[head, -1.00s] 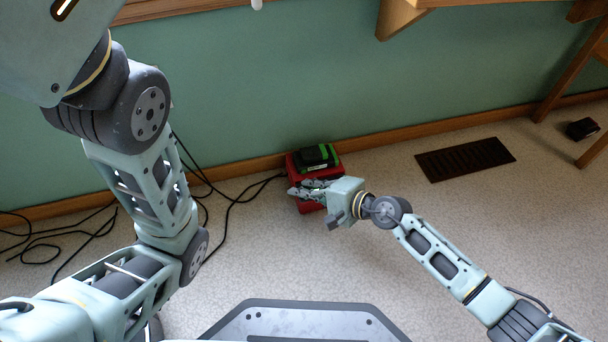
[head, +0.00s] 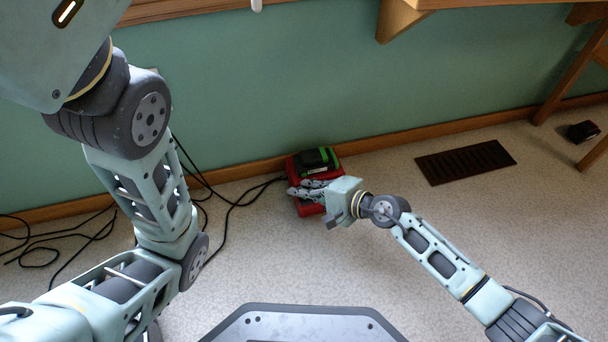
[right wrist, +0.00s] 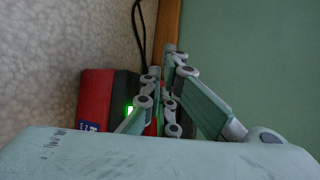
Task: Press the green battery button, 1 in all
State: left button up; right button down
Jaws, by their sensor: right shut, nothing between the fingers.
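A red charger (head: 293,166) sits on the floor by the wall, with a black and green battery (head: 316,159) on it. My right gripper (head: 293,189) is shut and empty, with its fingers over the charger's near part in the head view. In the right wrist view, the red charger (right wrist: 95,100) is partly hidden behind the gripper (right wrist: 168,62), and a small bright green patch (right wrist: 130,110) shows beside the fingers. I cannot tell whether the fingertips touch a button. My left arm shows at the left; its gripper is out of view.
Black cables (head: 232,199) lie on the floor left of the charger. A dark floor vent (head: 465,162) and a small black object (head: 582,131) lie to the right. A wooden shelf (head: 402,18) juts from the wall above. The floor between is clear.

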jog(key=shift+w, duration=0.1)
dwell(0.6)
jog(key=shift+w+a+b, duration=0.15)
jog(key=shift+w+b, duration=0.15)
jog(key=shift+w+a+b, duration=0.15)
jog(key=shift+w+b, duration=0.2)
jog(key=shift+w, duration=0.1)
dwell(0.6)
jog(key=shift+s, duration=0.15)
jog(key=shift+s+d+p, duration=0.3)
jog(key=shift+s+p, duration=0.15)
jog(key=shift+s, duration=0.25)
jog(key=shift+s+d+p, duration=0.25)
jog(key=shift+s+p, duration=0.1)
jog(key=shift+s, duration=0.45)
jog(key=shift+s+d+p, duration=0.3)
jog(key=shift+s+p, duration=0.05)
jog(key=shift+s, duration=0.45)
jog(key=shift+s+d+p, duration=0.25)
jog(key=shift+s+p, duration=0.1)
jog(key=shift+s, duration=0.45)
